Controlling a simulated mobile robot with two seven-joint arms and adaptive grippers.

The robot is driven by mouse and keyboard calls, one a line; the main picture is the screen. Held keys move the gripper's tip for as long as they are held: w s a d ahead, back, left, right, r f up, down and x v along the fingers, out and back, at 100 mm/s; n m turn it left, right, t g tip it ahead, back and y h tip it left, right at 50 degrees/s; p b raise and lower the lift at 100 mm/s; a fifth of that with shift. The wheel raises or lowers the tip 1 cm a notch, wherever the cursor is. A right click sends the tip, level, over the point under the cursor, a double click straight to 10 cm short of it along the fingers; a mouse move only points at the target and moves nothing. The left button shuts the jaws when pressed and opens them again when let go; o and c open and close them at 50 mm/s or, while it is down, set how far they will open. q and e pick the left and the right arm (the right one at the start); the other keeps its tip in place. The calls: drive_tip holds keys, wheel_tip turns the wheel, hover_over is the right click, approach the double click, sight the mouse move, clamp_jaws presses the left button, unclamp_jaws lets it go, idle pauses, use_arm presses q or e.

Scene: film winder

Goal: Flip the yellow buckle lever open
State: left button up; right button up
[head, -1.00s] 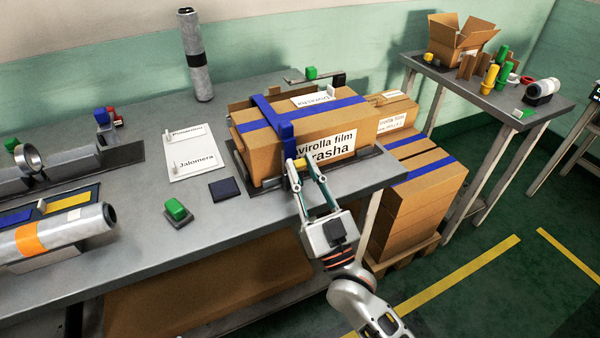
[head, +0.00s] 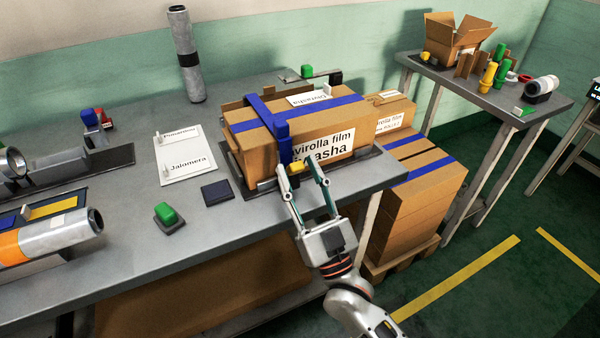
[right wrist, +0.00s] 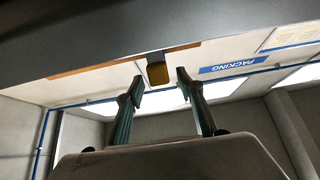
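The yellow buckle lever (head: 296,167) is at the lower front of the strapped cardboard box (head: 258,160), below the end of the blue strap post (head: 283,140). It also shows in the right wrist view (right wrist: 158,70), just beyond and between the fingertips. My right gripper (head: 300,170) is open, one finger on each side of the lever. In the right wrist view its fingers (right wrist: 159,84) stand apart with a gap between them and the lever. Contact is not visible. My left gripper is not in view.
The grey workbench (head: 130,235) holds a green button (head: 165,212), a dark pad (head: 217,192), label sheets (head: 185,160) and a film roll (head: 50,238) at left. Stacked boxes (head: 410,205) stand right of the bench. Floor space is free at the front right.

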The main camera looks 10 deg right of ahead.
drive_tip(key=shift+s, duration=0.1)
drive_tip(key=shift+s+d+f, duration=0.1)
drive_tip(key=shift+s+f, duration=0.15)
drive_tip(key=shift+f, duration=0.05)
drive_tip(key=v, duration=1.1)
